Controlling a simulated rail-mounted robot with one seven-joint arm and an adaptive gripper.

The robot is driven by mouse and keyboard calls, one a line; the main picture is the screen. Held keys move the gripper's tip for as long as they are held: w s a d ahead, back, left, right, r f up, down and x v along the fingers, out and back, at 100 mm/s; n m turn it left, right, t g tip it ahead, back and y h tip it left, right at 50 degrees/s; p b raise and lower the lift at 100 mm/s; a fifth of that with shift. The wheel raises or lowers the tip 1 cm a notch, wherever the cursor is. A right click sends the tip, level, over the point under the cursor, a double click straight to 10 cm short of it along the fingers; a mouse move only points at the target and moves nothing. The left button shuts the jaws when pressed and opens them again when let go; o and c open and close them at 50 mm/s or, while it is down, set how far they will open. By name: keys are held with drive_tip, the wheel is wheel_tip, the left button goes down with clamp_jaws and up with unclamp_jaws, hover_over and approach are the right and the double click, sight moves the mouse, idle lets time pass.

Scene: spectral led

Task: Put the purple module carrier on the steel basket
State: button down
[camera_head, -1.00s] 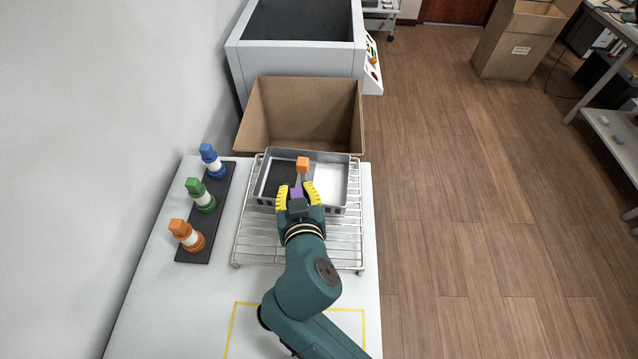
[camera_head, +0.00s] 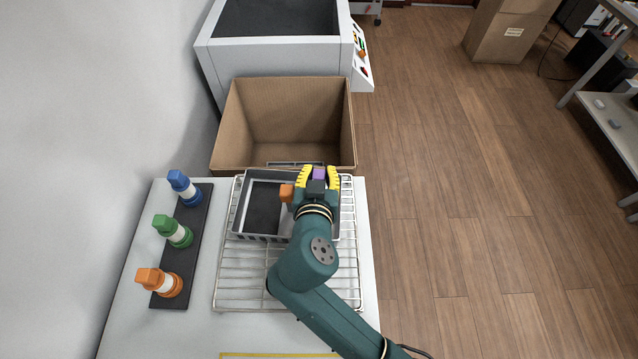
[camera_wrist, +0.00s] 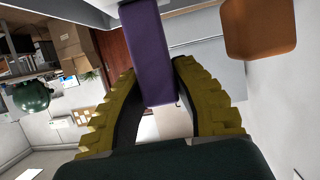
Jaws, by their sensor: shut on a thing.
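The purple module carrier (camera_head: 319,173) is between the yellow fingers of my gripper (camera_head: 319,177). In the wrist view the carrier (camera_wrist: 150,50) is a long purple block with its near end between the fingers (camera_wrist: 155,100). The steel basket (camera_head: 262,238) is a grey, shallow, open box on a wire rack, with a dark area at its left. My gripper is over its back right part and hides much of that side. I cannot tell whether the carrier touches the basket. An orange block (camera_head: 287,192) is just left of my gripper; it also shows in the wrist view (camera_wrist: 258,28).
The wire rack (camera_head: 240,285) lies on a white table. An open cardboard box (camera_head: 285,125) stands close behind the basket, with a grey machine (camera_head: 280,55) beyond. Blue, green and orange lamp-like pieces stand on a black strip (camera_head: 185,240) at the left, beside the wall.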

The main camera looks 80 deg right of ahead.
wheel_tip(320, 180, down, 4)
drive_tip(key=shift+r+b, duration=0.25)
drive_tip(key=shift+b, duration=0.1)
drive_tip(key=c, duration=0.9)
unclamp_jaws()
drive_tip(key=shift+c, duration=0.2)
drive_tip(key=shift+r, duration=0.1)
drive_tip(key=p+v, duration=0.1)
drive_tip(key=v, duration=1.1)
drive_tip(key=shift+p, duration=0.4)
